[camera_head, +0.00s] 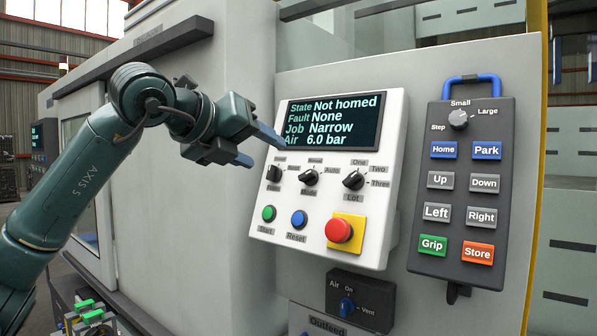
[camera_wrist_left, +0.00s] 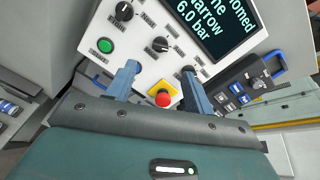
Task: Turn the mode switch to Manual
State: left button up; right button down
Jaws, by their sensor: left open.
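The mode switch (camera_head: 309,177) is the middle black knob in the row of three on the white control panel, with labels around it and "Auto" to its right. Its pointer appears to lean up and right, but I cannot tell its exact setting. It also shows in the left wrist view (camera_wrist_left: 161,44), beyond the gap between the fingers. My left gripper (camera_head: 266,151) is open and empty, up and left of the switch and apart from it. In the left wrist view its two blue-grey fingers (camera_wrist_left: 160,82) are spread wide. My right gripper is out of view.
Knobs stand left (camera_head: 274,174) and right (camera_head: 353,180) of the switch. Below are a green Start button (camera_head: 268,213), blue Reset button (camera_head: 298,219) and red stop button (camera_head: 339,231). The screen (camera_head: 333,120) reads "Not homed". A dark pendant (camera_head: 461,190) hangs at right.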

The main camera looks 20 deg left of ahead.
aim_at(308, 176)
pick_arm(q)
jog(key=p+x, duration=0.3)
jog(key=x, duration=0.9)
jog(key=shift+w+d+f+p, duration=0.15)
jog(key=shift+w+d+p, duration=0.1)
jog(key=shift+w+p, duration=0.1)
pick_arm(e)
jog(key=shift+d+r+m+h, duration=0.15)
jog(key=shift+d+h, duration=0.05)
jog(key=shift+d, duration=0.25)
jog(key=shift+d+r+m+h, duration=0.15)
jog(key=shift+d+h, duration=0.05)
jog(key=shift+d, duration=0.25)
pick_arm(q)
jog(key=c, duration=1)
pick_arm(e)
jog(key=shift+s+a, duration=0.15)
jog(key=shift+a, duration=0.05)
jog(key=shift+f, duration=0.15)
